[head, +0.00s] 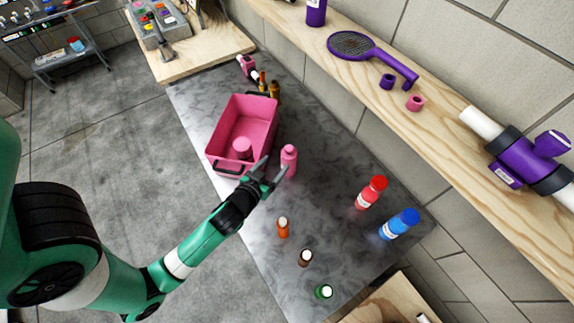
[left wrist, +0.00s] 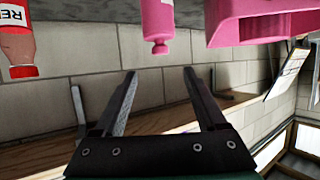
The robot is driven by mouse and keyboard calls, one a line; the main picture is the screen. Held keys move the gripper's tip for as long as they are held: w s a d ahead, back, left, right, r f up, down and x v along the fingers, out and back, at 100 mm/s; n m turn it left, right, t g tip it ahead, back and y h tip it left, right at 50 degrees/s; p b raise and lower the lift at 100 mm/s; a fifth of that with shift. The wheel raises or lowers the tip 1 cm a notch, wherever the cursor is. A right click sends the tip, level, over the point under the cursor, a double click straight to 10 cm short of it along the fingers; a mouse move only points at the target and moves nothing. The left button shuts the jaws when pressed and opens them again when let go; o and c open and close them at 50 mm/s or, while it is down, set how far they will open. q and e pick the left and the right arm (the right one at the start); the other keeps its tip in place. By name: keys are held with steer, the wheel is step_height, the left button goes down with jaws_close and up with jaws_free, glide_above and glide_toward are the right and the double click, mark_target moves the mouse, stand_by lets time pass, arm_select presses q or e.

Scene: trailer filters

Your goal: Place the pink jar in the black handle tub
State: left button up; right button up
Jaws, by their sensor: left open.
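The pink tub (head: 263,106) with black handles stands on the grey counter and also shows at the upper right of the left wrist view (left wrist: 262,22). A short pink cylinder (head: 243,147) is inside it near its front end. A pink bottle-shaped jar (head: 289,158) stands upright on the counter, just right of the tub. It appears upside down in the left wrist view (left wrist: 158,18). My left gripper (head: 273,173) is open and empty close to the jar; in the left wrist view its fingertips (left wrist: 160,78) are apart, with the jar beyond them.
A red bottle (head: 371,193) and blue bottle (head: 399,224) stand to the right. Small orange (head: 283,228), brown (head: 305,257) and green (head: 324,291) containers are nearer the front. A wooden shelf (head: 450,110) with purple items runs along the wall.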

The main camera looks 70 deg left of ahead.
mark_target(287, 151)
arm_select(q)
steer(key=x, duration=0.6)
steer(key=shift+w+a+f+b, duration=0.1)
steer(key=shift+a+f+b, duration=0.15)
steer(key=shift+f+b, duration=0.15)
steer(key=b+x, duration=0.1)
steer(key=x, duration=0.4)
steer(key=shift+f, duration=0.1)
jaws_close()
stand_by(0.8)
